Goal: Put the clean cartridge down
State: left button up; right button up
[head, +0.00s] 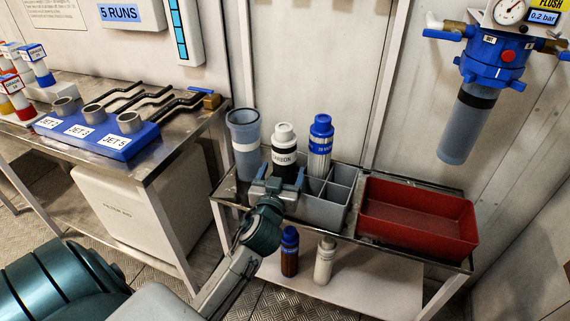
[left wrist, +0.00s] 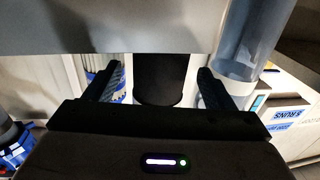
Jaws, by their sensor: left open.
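A cartridge with a white cap, black body and white label reading CARBON (head: 284,148) stands upright, apparently in the left part of the grey divided bin (head: 323,212). A blue-capped cartridge with a pale ribbed body (head: 320,143) stands in the bin to its right. My left gripper (head: 279,184) is at the bin's front left, just in front of the black cartridge. In the left wrist view its open fingers (left wrist: 160,82) have the dark cylinder (left wrist: 160,72) between them, with gaps on both sides. A grey wall hides part of that cylinder. My right gripper is out of view.
A blue-grey cup (head: 244,140) stands left of the bin. A red tray (head: 418,222) lies to the right. Two bottles (head: 290,252) (head: 324,262) stand on the lower shelf. A filter housing (head: 470,120) hangs at upper right. A blue jet block (head: 97,133) is on the left table.

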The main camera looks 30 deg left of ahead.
pick_arm(q)
jog(key=s+d+f+m+g+h, duration=0.2)
jog(key=s+d+f+g+h, duration=0.2)
jog(key=s+f, duration=0.5)
jog(key=s+d+f+m+g+h, duration=0.3)
jog(key=s+d+f+g, duration=0.2)
jog(key=s, duration=1.1)
notch_tip(320, 180, down, 4)
jog(key=shift+d+r+h, duration=0.1)
jog(key=shift+d+h, duration=0.3)
jog(key=shift+d, duration=0.65)
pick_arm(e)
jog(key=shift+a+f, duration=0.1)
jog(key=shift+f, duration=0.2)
